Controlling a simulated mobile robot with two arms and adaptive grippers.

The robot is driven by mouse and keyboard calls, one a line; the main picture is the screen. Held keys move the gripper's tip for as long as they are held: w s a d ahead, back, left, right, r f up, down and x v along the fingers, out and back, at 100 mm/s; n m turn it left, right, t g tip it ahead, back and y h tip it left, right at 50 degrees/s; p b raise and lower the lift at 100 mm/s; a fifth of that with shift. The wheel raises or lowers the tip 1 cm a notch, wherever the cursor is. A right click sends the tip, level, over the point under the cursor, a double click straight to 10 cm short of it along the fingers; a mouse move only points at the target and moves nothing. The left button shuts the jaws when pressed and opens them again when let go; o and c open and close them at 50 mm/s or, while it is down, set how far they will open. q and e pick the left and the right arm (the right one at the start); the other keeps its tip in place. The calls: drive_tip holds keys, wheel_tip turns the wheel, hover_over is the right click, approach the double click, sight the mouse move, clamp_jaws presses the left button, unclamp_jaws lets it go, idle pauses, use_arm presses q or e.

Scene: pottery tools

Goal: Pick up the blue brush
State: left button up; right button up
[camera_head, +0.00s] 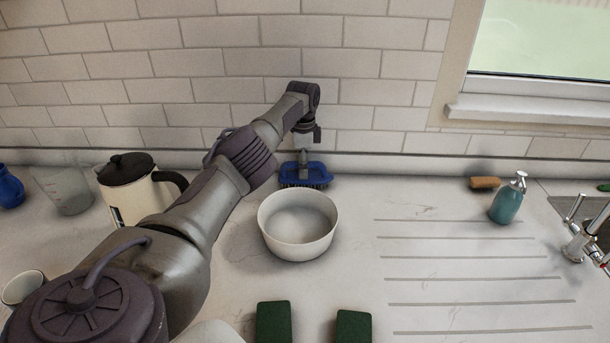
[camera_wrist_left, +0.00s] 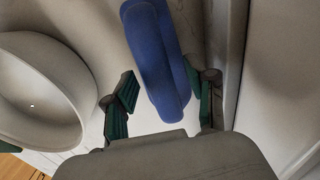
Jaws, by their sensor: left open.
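The blue brush (camera_head: 292,182) lies on the counter near the tiled back wall, just behind the white bowl (camera_head: 298,247). Its dark bristles show along the front edge. My left gripper (camera_head: 304,162) points down over it from above. In the left wrist view the brush's blue body (camera_wrist_left: 158,60) lies between my two open green-padded fingers, with a gap on the left side; on the right I cannot tell whether the finger touches it. My right gripper is not in view.
The white bowl stands close in front of the brush and left of my fingers in the wrist view (camera_wrist_left: 40,90). Two green blocks (camera_head: 273,322) lie in front. The ridged drainer area at right is mostly clear.

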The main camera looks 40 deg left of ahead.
use_arm(q)
drive_tip(key=c, duration=0.8)
wheel_tip(320, 180, up, 10)
drive_tip(key=shift+r+b, duration=0.1)
drive_tip(key=shift+b, duration=0.55)
